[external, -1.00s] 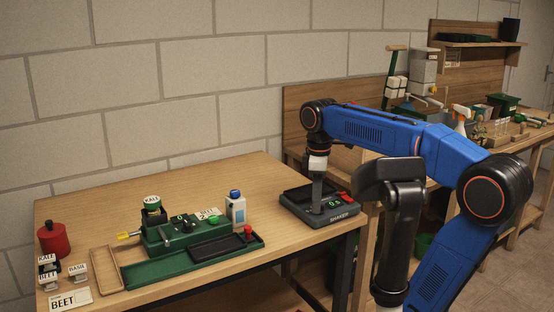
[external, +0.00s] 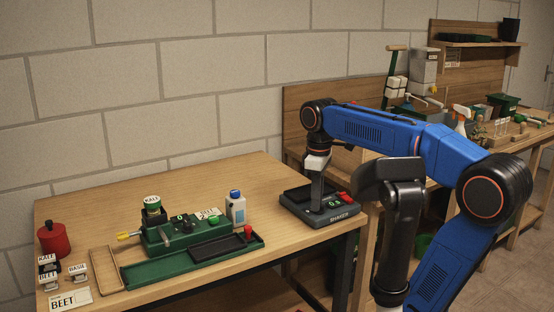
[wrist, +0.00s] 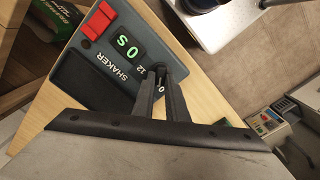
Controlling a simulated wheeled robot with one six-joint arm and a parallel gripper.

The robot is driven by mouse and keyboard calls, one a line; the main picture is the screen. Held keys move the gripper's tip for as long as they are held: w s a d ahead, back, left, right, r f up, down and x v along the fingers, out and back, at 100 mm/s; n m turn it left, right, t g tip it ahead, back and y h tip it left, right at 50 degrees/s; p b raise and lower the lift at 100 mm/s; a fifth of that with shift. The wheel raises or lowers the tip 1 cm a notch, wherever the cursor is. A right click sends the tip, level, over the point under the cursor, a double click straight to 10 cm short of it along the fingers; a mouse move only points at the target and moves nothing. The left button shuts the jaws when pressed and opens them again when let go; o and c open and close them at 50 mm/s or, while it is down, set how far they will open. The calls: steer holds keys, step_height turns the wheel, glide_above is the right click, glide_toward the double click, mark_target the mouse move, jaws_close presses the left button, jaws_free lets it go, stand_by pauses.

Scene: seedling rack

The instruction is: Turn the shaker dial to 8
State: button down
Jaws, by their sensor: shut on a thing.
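The shaker (external: 346,216) is a dark grey box with a recessed black tray, on the right end of the near table.
A green device (external: 180,235) with a black tray, a white bottle with a blue cap (external: 236,208), a red container (external: 54,240) and a wooden tray (external: 105,269) stand to the left. The table between bottle and shaker is clear. Another bench (external: 505,140) stands behind my arm.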

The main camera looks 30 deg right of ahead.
steer(key=m, duration=0.4)
steer(key=shift+d, duration=0.1)
steer(key=shift+d+m, duration=0.1)
steer(key=shift+m, duration=1.5)
steer(key=c, duration=1.8)
jaws_free()
steer(key=shift+o, duration=0.2)
steer(key=shift+r, duration=0.1)
step_height(320, 180, up, 17)
